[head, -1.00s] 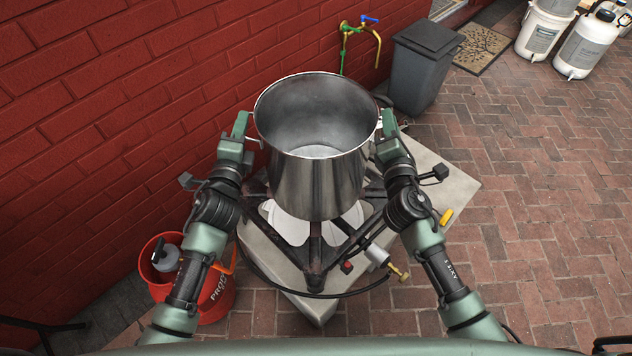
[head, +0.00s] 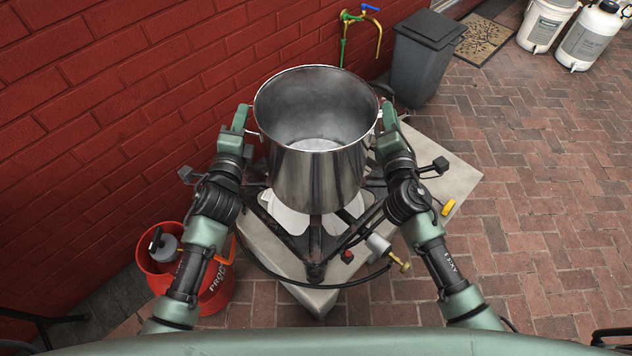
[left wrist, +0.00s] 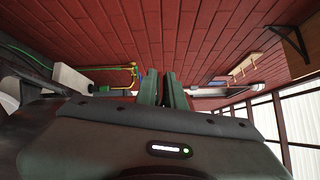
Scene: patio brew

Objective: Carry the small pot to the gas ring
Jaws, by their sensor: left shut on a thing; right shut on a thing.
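The small pot (head: 318,178) is a tall, open steel pot, upright and empty-looking inside, in the middle of the head view. It is over the gas ring (head: 315,240), a dark iron frame on a pale slab; I cannot tell whether its base touches the frame. My left gripper (head: 249,128) is shut on the pot's left handle. My right gripper (head: 379,125) is shut on its right handle. The fingers hide most of both handles. In the left wrist view my left gripper's fingers (left wrist: 165,88) show close together, and the pot is not visible there.
A brick wall (head: 110,110) runs along the left. A grey bin (head: 420,65), a tap (head: 360,25) and white containers (head: 590,38) are behind. Brick paving (head: 540,200) is clear on the right.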

